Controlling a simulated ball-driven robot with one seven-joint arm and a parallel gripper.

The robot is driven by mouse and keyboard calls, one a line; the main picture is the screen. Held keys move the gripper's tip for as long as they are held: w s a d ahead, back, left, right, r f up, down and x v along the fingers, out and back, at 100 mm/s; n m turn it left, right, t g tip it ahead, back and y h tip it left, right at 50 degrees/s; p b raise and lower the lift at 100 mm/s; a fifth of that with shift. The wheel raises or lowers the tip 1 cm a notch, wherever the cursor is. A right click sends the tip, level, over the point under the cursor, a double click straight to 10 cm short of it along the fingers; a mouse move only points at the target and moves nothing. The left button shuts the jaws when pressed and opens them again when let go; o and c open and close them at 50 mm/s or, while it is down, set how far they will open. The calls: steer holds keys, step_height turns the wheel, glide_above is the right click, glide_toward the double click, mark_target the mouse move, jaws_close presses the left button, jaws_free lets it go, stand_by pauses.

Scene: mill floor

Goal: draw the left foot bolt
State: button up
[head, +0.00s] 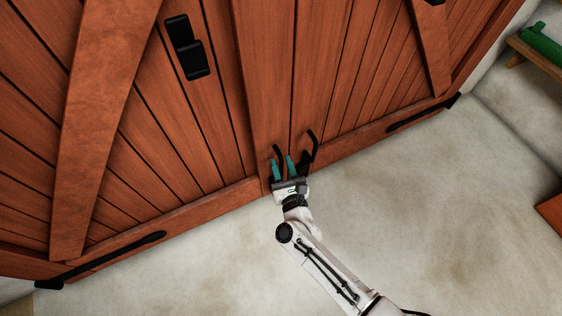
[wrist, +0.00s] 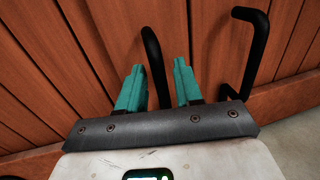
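The left foot bolt (head: 278,152) is a black bent rod at the bottom of the red-brown wooden double door, by the middle seam. My gripper (head: 282,162) is at the door's foot with its two teal fingers apart. In the wrist view the left bolt's rod (wrist: 154,52) shows between the open fingers (wrist: 158,72), with gaps on both sides. I cannot tell how deep the rod sits between them. The bolt's lower end is hidden behind the gripper. The right foot bolt (head: 311,148), a similar black rod, stands just right of the fingers and also shows in the wrist view (wrist: 259,60).
The double door (head: 205,120) fills the upper left, with a black latch (head: 187,47) higher up and black strap hinges low at each side (head: 105,260). Pale floor (head: 430,190) is clear to the right. A bench with a green object (head: 541,45) stands at the far right.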

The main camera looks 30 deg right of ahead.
steer(key=s+a+p, duration=0.1)
steer(key=s+a, duration=0.1)
steer(key=s, duration=0.7)
steer(key=shift+s, duration=0.25)
steer(key=shift+r, duration=0.1)
